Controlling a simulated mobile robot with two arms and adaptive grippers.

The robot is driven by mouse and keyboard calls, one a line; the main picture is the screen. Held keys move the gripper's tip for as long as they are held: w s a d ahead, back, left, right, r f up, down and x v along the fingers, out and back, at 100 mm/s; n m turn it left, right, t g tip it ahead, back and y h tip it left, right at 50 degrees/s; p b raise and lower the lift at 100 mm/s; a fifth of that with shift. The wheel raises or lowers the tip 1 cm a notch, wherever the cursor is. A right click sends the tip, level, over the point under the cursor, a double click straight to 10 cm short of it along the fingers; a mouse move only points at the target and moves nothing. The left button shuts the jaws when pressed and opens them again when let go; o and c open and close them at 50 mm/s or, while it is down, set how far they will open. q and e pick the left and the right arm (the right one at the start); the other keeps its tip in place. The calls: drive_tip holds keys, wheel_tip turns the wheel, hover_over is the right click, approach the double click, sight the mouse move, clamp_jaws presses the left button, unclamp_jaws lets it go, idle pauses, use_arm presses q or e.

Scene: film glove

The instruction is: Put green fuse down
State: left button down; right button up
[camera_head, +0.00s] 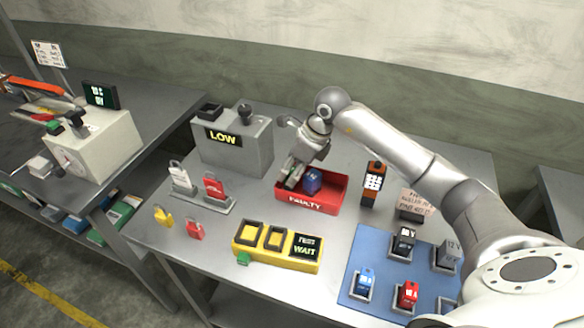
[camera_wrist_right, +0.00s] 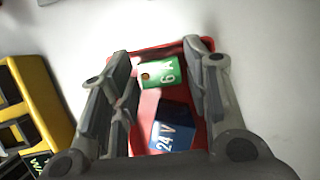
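The green fuse (camera_wrist_right: 160,73), marked 6 A, shows in the right wrist view inside the red tray (camera_wrist_right: 197,135), between the fingertips of my right gripper (camera_wrist_right: 160,60). The fingers stand apart on either side of it, with narrow gaps, so the gripper looks open. In the head view my right gripper (camera_head: 291,176) reaches down into the left part of the red FAULTY tray (camera_head: 310,202), and the green fuse is hidden there. A blue block (camera_wrist_right: 173,132) marked 24 V is in the same tray; it also shows in the head view (camera_head: 313,181). My left gripper is not in view.
A yellow tester (camera_head: 277,261) reading WAIT stands in front of the tray. A grey box (camera_head: 235,150) reading LOW is behind left. A blue mat (camera_head: 385,260) with several blocks lies right, near an orange meter (camera_head: 373,184).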

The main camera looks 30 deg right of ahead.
drive_tip(key=shift+o, duration=0.2)
drive_tip(key=shift+r, duration=0.1)
drive_tip(key=shift+r, duration=0.15)
drive_tip(key=b+v, duration=0.2)
drive_tip(key=v, duration=1)
